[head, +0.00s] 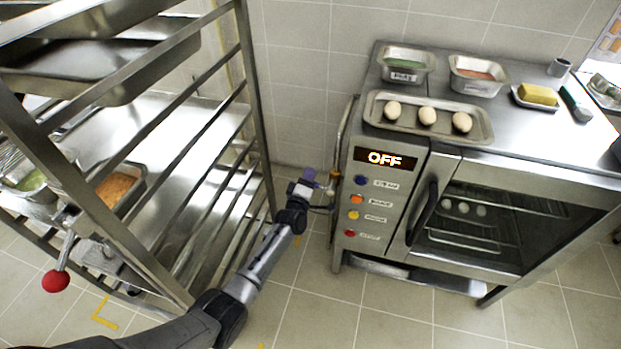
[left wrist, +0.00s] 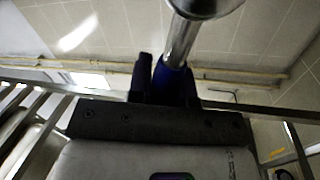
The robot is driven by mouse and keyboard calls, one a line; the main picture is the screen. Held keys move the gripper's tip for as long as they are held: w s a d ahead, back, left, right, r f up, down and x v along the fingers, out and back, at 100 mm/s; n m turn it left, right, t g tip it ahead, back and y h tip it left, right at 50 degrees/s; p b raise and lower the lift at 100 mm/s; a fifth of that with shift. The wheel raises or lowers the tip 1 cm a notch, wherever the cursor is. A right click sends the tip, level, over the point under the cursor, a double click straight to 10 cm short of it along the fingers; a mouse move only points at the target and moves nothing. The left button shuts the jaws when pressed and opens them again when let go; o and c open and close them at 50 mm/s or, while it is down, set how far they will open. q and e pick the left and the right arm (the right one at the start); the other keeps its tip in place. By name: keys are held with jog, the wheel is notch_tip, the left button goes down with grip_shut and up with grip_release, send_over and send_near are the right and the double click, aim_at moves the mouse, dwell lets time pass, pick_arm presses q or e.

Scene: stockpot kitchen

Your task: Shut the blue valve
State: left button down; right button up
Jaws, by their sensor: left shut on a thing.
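The blue valve's handle (head: 309,174) is a small blue-violet piece beside the oven's left side, near a brass-coloured fitting (head: 333,180). My left gripper (head: 304,184) reaches it from the lower left and is shut on it. In the left wrist view, the blue handle (left wrist: 172,76) sits between the dark fingers of my left gripper (left wrist: 165,85), with a shiny metal pipe (left wrist: 184,38) rising beyond it. The fingers hide part of the handle. I cannot tell the valve's exact angle. My right gripper is not in view.
The oven (head: 390,205) stands right of the valve, its display (head: 385,158) reading OFF. A tray (head: 479,130) with three eggs lies on top. A metal rack (head: 150,178) with trays stands close on the left. A narrow gap of tiled floor lies between them.

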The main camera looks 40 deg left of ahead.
pick_arm(q)
jog(key=shift+a+f+n+y+b, duration=0.1)
jog(key=shift+f+n+y+b, duration=0.15)
jog(key=shift+f+n+b, duration=0.5)
jog(key=shift+a+f+n+y+b, duration=0.1)
jog(key=shift+f+n+y+b, duration=0.2)
jog(key=shift+n, duration=0.75)
jog(key=shift+f, duration=0.1)
jog(key=shift+s, duration=0.1)
jog(key=c, duration=1.3)
grip_release()
jog(key=shift+d, duration=0.1)
jog(key=p+v, duration=0.5)
jog(key=v, duration=0.8)
jog(key=shift+s+d, duration=0.15)
jog(key=shift+s, duration=0.2)
